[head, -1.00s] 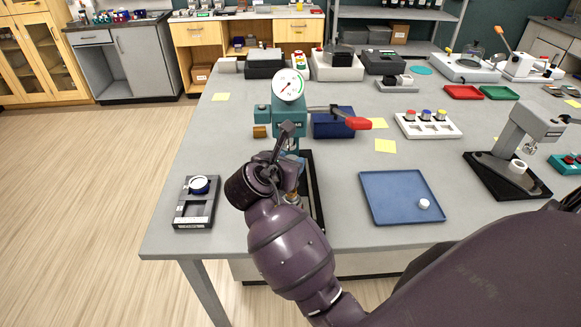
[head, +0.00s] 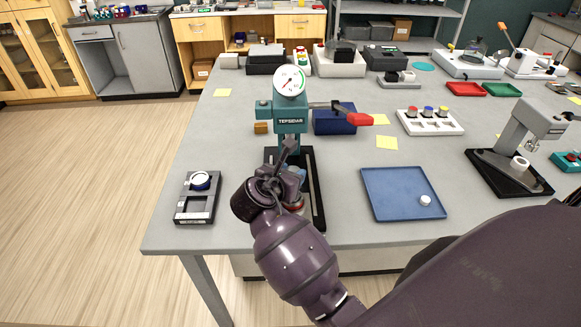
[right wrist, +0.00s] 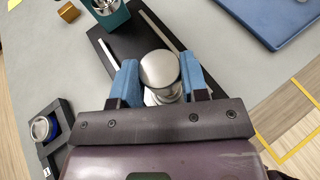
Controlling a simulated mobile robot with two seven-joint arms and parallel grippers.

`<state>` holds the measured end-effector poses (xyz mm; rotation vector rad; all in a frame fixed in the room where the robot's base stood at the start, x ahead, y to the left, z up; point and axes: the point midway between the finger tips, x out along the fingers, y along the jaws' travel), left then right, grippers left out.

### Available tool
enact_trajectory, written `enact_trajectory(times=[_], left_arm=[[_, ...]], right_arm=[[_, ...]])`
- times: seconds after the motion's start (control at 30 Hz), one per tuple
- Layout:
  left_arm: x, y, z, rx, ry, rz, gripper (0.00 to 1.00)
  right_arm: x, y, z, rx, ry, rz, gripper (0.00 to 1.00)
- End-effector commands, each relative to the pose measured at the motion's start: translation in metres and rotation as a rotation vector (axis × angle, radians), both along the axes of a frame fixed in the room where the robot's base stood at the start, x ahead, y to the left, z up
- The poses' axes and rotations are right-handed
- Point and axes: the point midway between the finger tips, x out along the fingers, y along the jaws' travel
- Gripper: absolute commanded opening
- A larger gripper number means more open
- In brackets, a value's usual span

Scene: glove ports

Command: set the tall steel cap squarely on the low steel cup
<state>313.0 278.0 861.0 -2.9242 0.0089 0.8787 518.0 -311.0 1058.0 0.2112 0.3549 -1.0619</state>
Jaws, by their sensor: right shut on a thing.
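In the right wrist view the tall steel cap (right wrist: 158,68), a shiny round-topped silver piece, stands between the two blue fingers of my right gripper (right wrist: 159,80). The fingers are shut on its sides. More silver metal shows just below its near edge; I cannot tell whether that is the cap's lower part or the low steel cup. In the head view my right gripper (head: 293,180) is over the black base of the teal press (head: 290,115), and my wrist hides the cap. I cannot make out the cup for certain. My left gripper is not in view.
A blue tray (head: 383,207) with a small white cylinder (head: 425,200) lies to the right. A black fixture (head: 197,208) with a round dial is to the left. The press's red-tipped lever (head: 358,119) sticks out right.

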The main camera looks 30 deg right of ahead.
Motion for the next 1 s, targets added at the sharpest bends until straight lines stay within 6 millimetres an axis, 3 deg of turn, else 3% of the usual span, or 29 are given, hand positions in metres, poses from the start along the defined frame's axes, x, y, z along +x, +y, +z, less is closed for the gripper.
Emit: enact_trajectory(times=[0.3,1.0], left_arm=[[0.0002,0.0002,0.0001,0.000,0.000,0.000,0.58],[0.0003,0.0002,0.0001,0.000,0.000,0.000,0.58]], right_arm=[[-0.0001,0.0001,-0.0102,0.000,0.000,0.001,0.18],[-0.0001,0.0002,-0.0102,0.000,0.000,0.001,0.18]])
